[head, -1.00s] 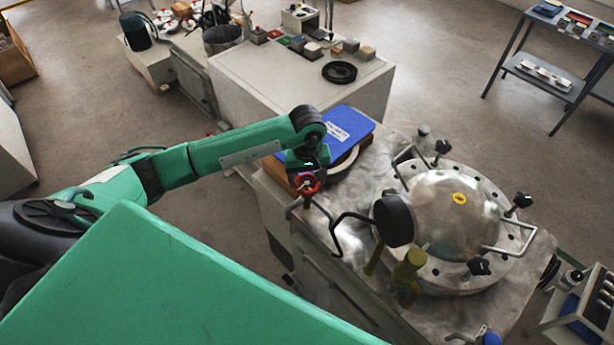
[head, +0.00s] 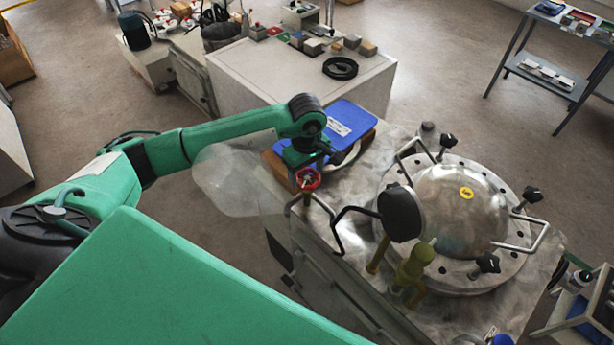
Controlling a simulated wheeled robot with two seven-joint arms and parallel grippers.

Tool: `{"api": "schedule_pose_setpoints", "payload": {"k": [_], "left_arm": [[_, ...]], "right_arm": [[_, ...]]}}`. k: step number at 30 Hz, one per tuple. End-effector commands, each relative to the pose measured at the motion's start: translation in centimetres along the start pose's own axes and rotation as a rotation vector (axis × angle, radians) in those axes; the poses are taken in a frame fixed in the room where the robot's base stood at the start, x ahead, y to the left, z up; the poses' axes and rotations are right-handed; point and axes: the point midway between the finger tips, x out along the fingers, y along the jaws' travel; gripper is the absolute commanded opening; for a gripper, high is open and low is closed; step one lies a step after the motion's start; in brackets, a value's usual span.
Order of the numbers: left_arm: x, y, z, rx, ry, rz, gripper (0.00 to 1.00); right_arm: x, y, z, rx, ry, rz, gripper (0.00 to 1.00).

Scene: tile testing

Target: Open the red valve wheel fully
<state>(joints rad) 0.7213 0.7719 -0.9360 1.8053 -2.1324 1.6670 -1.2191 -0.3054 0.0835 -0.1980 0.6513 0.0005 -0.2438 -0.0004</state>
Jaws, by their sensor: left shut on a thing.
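The small red valve wheel (head: 309,180) sits on a pipe at the near left corner of the metal bench top. My left gripper (head: 307,168) reaches it from above and is shut on it. The fingers are small and dark here, and the gripper body covers the wheel's far side. A pale, see-through cloud (head: 232,182) hangs just left of the wheel, beside the bench. My right gripper is not in view.
A domed steel vessel (head: 455,215) with black clamp knobs and bent handles fills the bench top (head: 350,235) right of the wheel. A blue binder (head: 345,122) lies just behind my gripper. A white cabinet (head: 290,85) stands farther back.

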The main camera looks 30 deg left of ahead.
Motion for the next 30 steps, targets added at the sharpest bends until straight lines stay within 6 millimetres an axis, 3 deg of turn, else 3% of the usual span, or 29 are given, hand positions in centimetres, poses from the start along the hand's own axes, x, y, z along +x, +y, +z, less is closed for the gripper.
{"api": "schedule_pose_setpoints", "payload": {"k": [1,15,30], "left_arm": [[0.3,0.0,-0.1,-0.045,0.003,0.003,0.43],[0.3,-0.1,-0.1,-0.489,0.002,0.002,0.43],[0.1,-0.2,0.0,-0.834,0.002,0.002,0.43]], "right_arm": [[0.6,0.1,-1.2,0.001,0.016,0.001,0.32],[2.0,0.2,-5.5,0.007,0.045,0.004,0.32],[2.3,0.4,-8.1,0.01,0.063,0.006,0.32]]}}
